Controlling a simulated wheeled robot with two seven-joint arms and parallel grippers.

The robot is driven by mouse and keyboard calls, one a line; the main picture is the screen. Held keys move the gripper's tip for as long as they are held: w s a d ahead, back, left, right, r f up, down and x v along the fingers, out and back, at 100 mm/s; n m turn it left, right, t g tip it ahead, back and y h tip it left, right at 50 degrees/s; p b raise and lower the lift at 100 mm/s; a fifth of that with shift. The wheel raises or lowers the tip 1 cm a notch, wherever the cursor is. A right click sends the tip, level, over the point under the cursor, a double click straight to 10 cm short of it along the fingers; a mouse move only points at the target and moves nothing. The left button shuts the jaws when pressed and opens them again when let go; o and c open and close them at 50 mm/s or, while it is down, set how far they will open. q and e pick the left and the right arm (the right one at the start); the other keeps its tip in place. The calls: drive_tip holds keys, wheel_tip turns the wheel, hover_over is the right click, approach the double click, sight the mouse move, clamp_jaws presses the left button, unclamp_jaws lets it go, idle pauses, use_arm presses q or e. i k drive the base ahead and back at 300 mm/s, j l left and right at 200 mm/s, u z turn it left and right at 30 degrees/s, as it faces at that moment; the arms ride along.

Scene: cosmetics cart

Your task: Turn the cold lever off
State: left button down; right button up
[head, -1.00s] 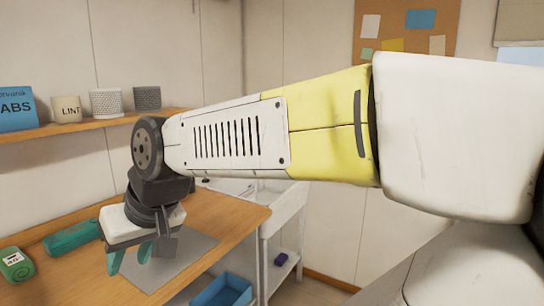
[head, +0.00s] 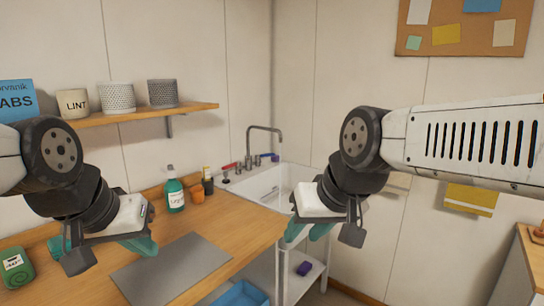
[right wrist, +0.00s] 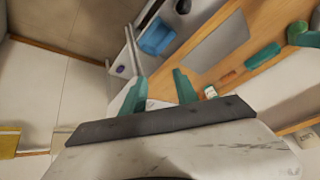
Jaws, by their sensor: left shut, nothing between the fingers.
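The tap (head: 264,142) stands behind the white sink (head: 250,185) at the back corner of the counter. Its blue cold lever (head: 271,157) is at the right of the spout, small and far off; its exact angle is hard to tell. A red lever (head: 229,167) is on the left. My right gripper (head: 318,231) hangs in front of the sink's right side, apart from the tap; its teal fingers are spread and empty in the right wrist view (right wrist: 158,82). My left gripper (head: 140,245) is shut and empty above the counter at the left.
A green bottle (head: 175,195), an orange jar (head: 197,194) and a dark bottle (head: 207,182) stand left of the sink. A grey mat (head: 172,268) lies on the counter. A shelf (head: 140,114) with pots runs along the wall. A blue bin (head: 240,294) is below.

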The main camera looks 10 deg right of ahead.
sight(257, 155)
drive_tip(key=i+l, duration=0.25)
drive_tip(key=i+l+z, duration=0.1)
drive_tip(key=i+l, duration=0.15)
drive_tip(key=l, duration=0.2)
drive_tip(key=i+l+u, duration=0.25)
drive_tip(key=l, duration=0.45)
drive_tip(key=l+u, duration=0.25)
drive_tip(key=l, duration=0.45)
drive_tip(key=i+l+u, duration=0.3)
drive_tip(key=i+l, duration=0.25)
drive_tip(key=i+l+u, duration=0.3)
drive_tip(key=i+l, duration=0.2)
drive_tip(key=l, duration=0.2)
